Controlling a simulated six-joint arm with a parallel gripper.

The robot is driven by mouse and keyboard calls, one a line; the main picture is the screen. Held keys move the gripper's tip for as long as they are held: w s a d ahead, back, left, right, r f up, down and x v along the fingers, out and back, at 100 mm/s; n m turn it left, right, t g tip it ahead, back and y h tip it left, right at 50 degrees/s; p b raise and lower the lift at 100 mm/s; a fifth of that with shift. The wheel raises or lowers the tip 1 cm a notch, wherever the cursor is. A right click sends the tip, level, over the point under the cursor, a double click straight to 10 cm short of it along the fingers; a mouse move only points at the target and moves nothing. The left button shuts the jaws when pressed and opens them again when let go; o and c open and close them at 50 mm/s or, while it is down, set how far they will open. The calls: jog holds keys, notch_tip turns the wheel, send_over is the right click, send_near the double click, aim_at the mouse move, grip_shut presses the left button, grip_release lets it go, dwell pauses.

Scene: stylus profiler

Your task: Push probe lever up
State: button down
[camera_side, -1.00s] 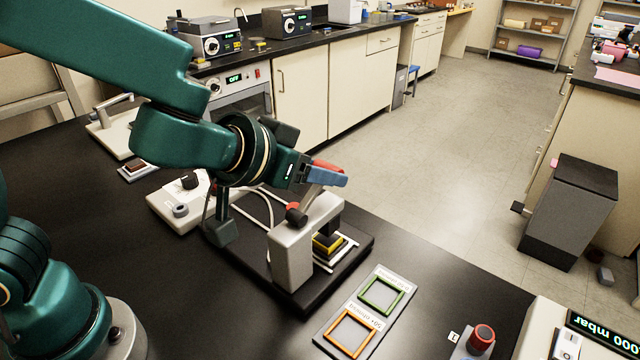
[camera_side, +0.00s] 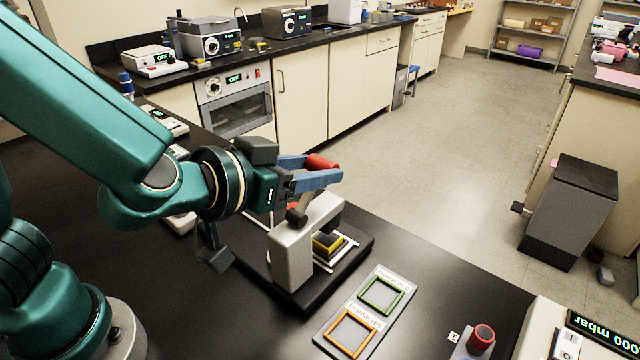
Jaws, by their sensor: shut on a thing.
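The stylus profiler (camera_side: 292,258) is a pale grey bridge on a black base. Its probe lever (camera_side: 322,161) has a red grip at the upper end, with a dark pivot low on the profiler's top. My gripper (camera_side: 318,170) has blue fingers and is shut on the lever's red grip, above the bridge. A black and yellow sample (camera_side: 327,243) sits on the stage under the bridge.
A grey plate with a green frame (camera_side: 382,296) and an orange frame (camera_side: 350,334) lies in front of the profiler. A red knob (camera_side: 481,338) and a pressure display unit (camera_side: 590,330) stand at the lower right. Bare black bench lies between.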

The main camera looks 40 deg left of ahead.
aim_at(318, 169)
jog(key=shift+c, duration=1.4)
grip_release()
jog(key=shift+s, duration=0.1)
jog(key=v, duration=0.3)
jog(key=shift+s+d+r, duration=0.1)
jog(key=shift+s+r, duration=0.3)
jog(key=shift+s, duration=0.5)
